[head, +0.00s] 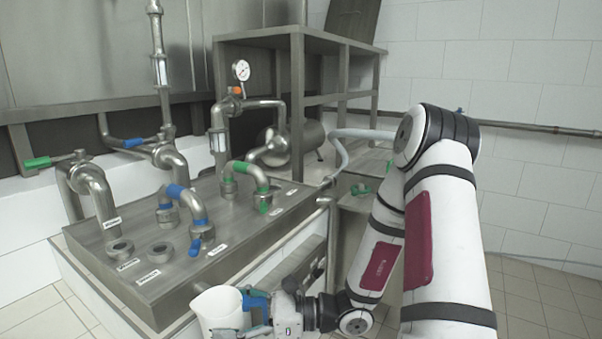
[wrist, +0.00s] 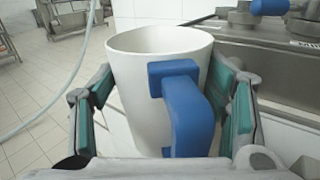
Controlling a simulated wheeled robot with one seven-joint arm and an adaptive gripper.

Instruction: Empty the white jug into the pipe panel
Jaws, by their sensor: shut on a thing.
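The white jug (head: 217,309) with a blue handle is held upright in my gripper (head: 262,312), low in front of the pipe panel. In the wrist view the jug (wrist: 135,88) stands between the two fingers of my gripper (wrist: 165,110), its handle facing the camera. What is inside the jug cannot be seen. The pipe panel (head: 235,243) is a steel box top with bent pipes and open round ports. The jug is beside its front edge, with its rim near or below the panel top. The panel's edge also shows in the wrist view (wrist: 270,70).
A steel rack (head: 345,60) and a pressure gauge (head: 241,70) stand behind.

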